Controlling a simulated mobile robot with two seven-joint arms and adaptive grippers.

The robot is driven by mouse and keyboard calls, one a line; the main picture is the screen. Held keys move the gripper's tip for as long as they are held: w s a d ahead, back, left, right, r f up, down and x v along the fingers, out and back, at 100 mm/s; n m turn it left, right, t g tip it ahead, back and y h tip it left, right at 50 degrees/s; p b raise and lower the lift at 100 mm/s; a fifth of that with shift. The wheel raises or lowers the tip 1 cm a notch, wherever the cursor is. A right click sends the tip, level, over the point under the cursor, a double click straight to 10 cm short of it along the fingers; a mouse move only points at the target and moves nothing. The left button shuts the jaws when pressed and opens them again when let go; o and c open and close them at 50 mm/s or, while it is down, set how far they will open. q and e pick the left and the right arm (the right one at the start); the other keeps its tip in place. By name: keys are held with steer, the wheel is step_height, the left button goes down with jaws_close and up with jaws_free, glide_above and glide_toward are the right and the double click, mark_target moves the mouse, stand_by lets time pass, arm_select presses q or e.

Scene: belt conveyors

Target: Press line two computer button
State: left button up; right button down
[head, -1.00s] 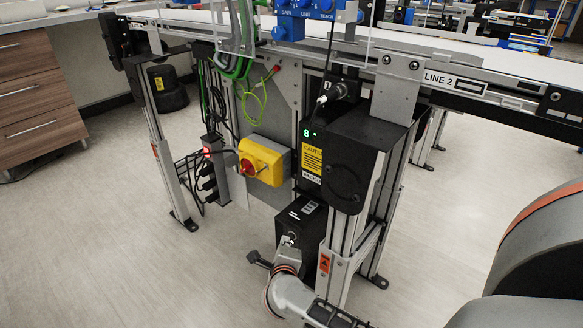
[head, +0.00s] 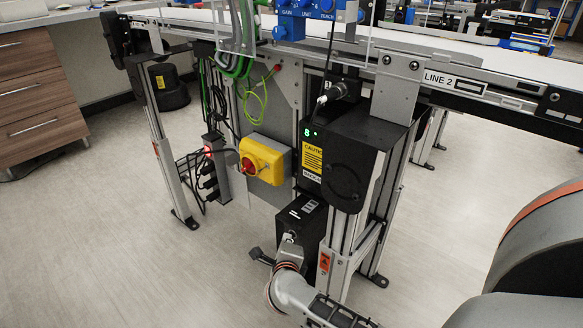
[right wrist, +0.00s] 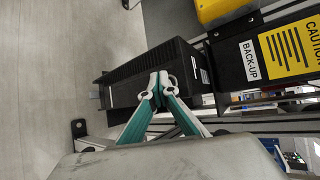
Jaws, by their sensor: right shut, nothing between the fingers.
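The line two computer appears to be the black box (head: 302,218) low under the conveyor marked LINE 2 (head: 455,83). In the right wrist view this black box (right wrist: 165,62) lies right in front of my fingers. My right gripper (head: 289,238) is at the near face of the box, and its fingertips overlap the box in the right wrist view (right wrist: 158,80). The fingers are together and empty. Whether they touch the box, I cannot tell. I cannot make out a button; the gripper covers part of the face. My left gripper is not in view.
Above the computer is a black back-up unit (head: 311,158) with a yellow caution label. A yellow box with a red switch (head: 262,160) hangs to its left. Metal conveyor legs (head: 340,245) stand close right of the gripper. Open floor (head: 100,250) lies to the left.

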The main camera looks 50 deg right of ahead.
steer(key=shift+d, duration=0.15)
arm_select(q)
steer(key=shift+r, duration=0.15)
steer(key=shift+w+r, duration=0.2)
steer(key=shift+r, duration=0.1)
arm_select(e)
steer(key=shift+s+a, duration=0.1)
steer(key=shift+a, duration=0.7)
steer(key=shift+a, duration=0.1)
